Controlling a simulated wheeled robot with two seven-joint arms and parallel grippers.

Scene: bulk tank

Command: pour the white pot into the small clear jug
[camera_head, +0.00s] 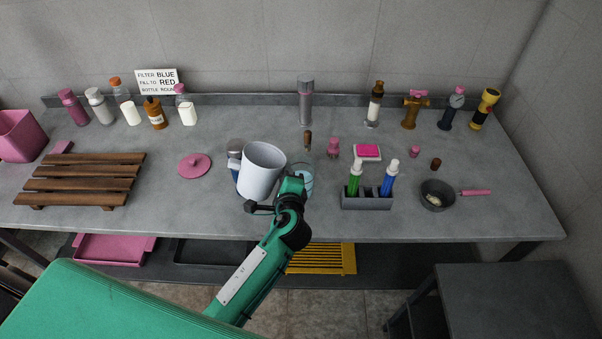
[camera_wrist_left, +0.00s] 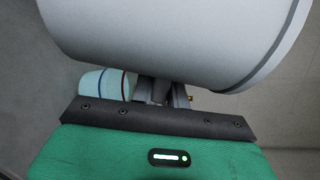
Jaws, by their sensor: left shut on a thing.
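The white pot (camera_head: 258,178) is above the middle of the bench in the head view, its open mouth facing up and slightly tilted. It fills the top of the left wrist view (camera_wrist_left: 170,35), lying slantwise. My left gripper (camera_head: 284,190) is shut on the pot's right side; the fingertips are mostly hidden. The small clear jug (camera_head: 307,181) stands right beside the gripper and is partly hidden by it. In the left wrist view the pale jug (camera_wrist_left: 105,84) shows a blue line and a red line, below the pot. I cannot see the pot's contents. My right gripper is out of view.
A pink lid (camera_head: 195,164) and a wooden rack (camera_head: 84,171) lie left. A grey caddy (camera_head: 367,202) with two bottles and a dark bowl (camera_head: 437,195) stand right. A sign (camera_head: 157,81) reads "fill to red".

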